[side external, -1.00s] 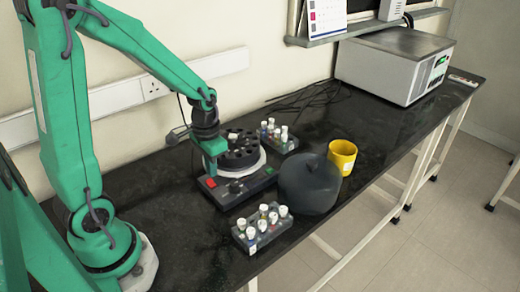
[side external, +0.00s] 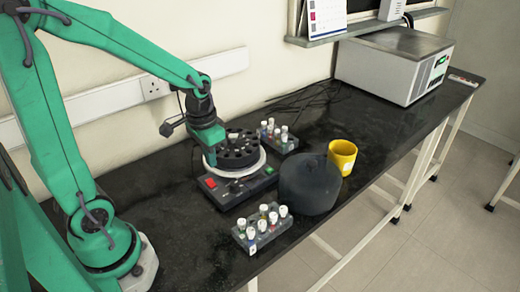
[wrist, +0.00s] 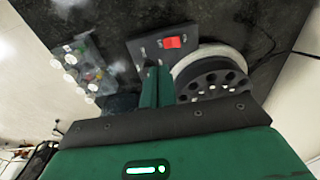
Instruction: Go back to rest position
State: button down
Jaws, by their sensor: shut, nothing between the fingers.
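My gripper (side external: 210,154) hangs fingers down just left of and above the centrifuge's rotor in the side external view. In the wrist view its two green fingers (wrist: 157,72) are together with nothing between them. The centrifuge has a black rotor (side external: 241,150) with several holes, a pale rim and a dark base (side external: 232,192) with a red and a green button. The rotor also shows in the wrist view (wrist: 214,82), right of the fingers. I cannot tell whether any hole holds a tube.
A rack of capped vials (side external: 262,230) stands in front, another (side external: 279,137) behind. A dark round lid (side external: 310,186) lies right of the centrifuge, by a yellow cup (side external: 342,157). A grey box-shaped instrument (side external: 392,68) stands at the far right. The bench (side external: 165,215) is clear at front left.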

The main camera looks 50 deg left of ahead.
jog(key=s+d+r+t, duration=0.2)
jog(key=s+r, duration=0.1)
jog(key=r, duration=0.3)
jog(key=s+d+r+t, duration=0.2)
jog(key=s+d+r, duration=0.1)
jog(key=r, duration=0.3)
jog(key=shift+s+d+r+t, duration=0.25)
jog(key=shift+s+t, duration=0.15)
jog(key=shift+s, duration=0.35)
dwell(0.3)
